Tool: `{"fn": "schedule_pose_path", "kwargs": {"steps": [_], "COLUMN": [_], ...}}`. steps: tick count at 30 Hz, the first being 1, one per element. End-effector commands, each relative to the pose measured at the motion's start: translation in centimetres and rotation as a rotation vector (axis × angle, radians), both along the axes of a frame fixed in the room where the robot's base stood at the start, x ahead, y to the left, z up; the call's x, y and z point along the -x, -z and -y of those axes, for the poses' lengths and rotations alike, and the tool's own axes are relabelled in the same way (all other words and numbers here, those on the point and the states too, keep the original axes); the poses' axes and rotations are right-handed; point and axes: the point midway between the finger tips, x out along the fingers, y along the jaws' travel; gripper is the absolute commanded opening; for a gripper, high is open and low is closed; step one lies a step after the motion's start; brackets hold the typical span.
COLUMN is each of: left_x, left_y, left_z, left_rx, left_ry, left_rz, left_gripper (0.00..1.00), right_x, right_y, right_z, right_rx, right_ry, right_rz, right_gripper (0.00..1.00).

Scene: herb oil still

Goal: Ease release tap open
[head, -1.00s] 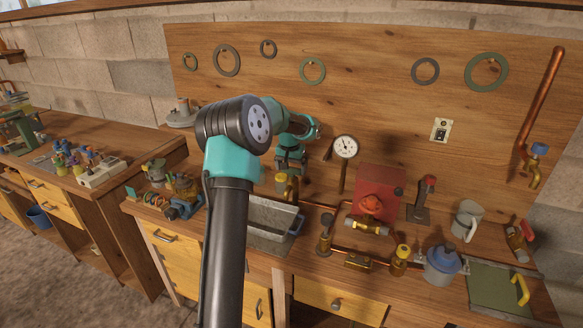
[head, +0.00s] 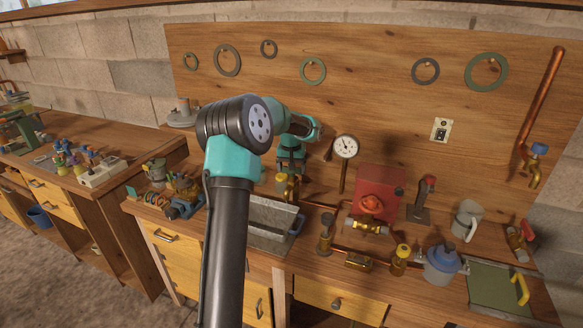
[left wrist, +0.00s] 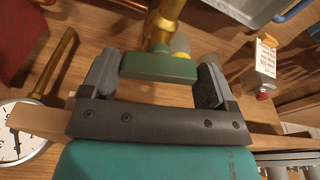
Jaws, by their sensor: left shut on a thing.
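The release tap's green bar handle (left wrist: 160,67) sits between the two grey fingers of my left gripper (left wrist: 157,72) in the left wrist view. The fingers are shut on it, one at each end. A brass pipe or tap body (left wrist: 165,25) rises beyond the handle. In the head view my left gripper (head: 289,172) is at the brass tap (head: 293,190), above the back of the grey metal trough; its fingertips are small and partly hidden there. My right gripper is not in view.
A dial gauge (head: 345,147) stands close right of the gripper, with a red box (head: 378,190) and copper pipework beyond. The grey trough (head: 272,240) lies in front. A white-labelled carton (left wrist: 258,65) stands to the right in the left wrist view.

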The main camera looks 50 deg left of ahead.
Motion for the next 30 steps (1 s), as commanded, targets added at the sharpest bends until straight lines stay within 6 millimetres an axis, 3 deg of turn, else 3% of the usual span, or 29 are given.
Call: {"fn": "schedule_pose_path", "kwargs": {"steps": [30], "left_x": [-0.29], "left_y": [0.06], "left_z": [-0.65], "left_rx": [-0.011], "left_ry": [-0.336], "left_rz": [0.012], "left_gripper": [0.56], "right_x": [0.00], "right_y": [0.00], "right_z": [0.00], "right_rx": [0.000], "right_ry": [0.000], "right_rz": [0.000], "right_gripper": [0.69]}}
